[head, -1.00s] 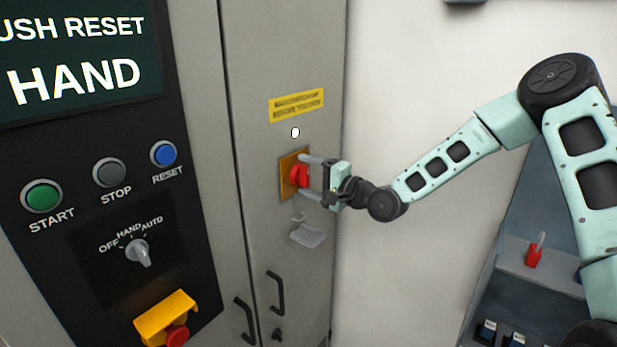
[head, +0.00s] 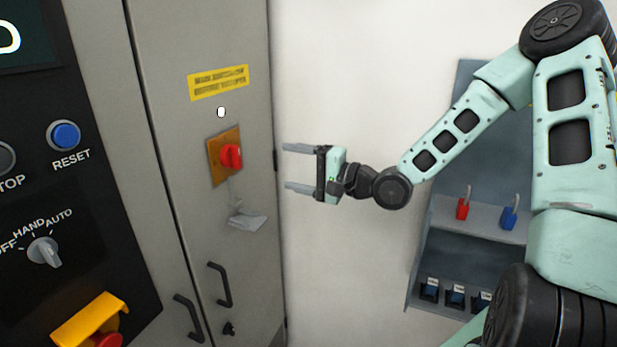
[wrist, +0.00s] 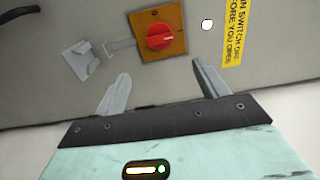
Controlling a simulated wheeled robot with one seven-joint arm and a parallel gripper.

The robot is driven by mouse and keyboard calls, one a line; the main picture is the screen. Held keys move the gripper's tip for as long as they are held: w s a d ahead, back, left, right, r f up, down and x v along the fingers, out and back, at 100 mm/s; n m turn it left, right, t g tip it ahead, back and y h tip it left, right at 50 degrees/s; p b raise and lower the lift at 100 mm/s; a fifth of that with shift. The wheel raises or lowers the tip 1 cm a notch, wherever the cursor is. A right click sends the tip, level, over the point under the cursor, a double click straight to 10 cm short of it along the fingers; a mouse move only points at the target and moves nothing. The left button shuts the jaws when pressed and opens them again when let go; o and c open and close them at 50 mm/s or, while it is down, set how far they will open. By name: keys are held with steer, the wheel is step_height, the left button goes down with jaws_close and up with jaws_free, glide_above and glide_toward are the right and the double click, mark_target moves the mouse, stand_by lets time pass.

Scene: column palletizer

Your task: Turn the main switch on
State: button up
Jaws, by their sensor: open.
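The main switch is a red rotary knob (head: 231,156) on an orange-yellow plate (head: 216,175), on the narrow grey cabinet door. A small white lamp (head: 221,112) is above the plate and looks lit. My gripper (head: 286,168) is open and empty, to the right of the knob and apart from it. In the wrist view its two fingers (wrist: 161,69) are spread, with the knob beyond them.
A yellow warning label (head: 218,82) is above the switch. A grey hasp-like piece (head: 246,219) hangs below it, and black handles (head: 219,285) are lower. The control panel with a blue reset button (head: 64,136) is left. A shelf with padlocks (head: 462,208) stands right.

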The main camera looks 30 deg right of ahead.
steer(key=shift+v, duration=1.55)
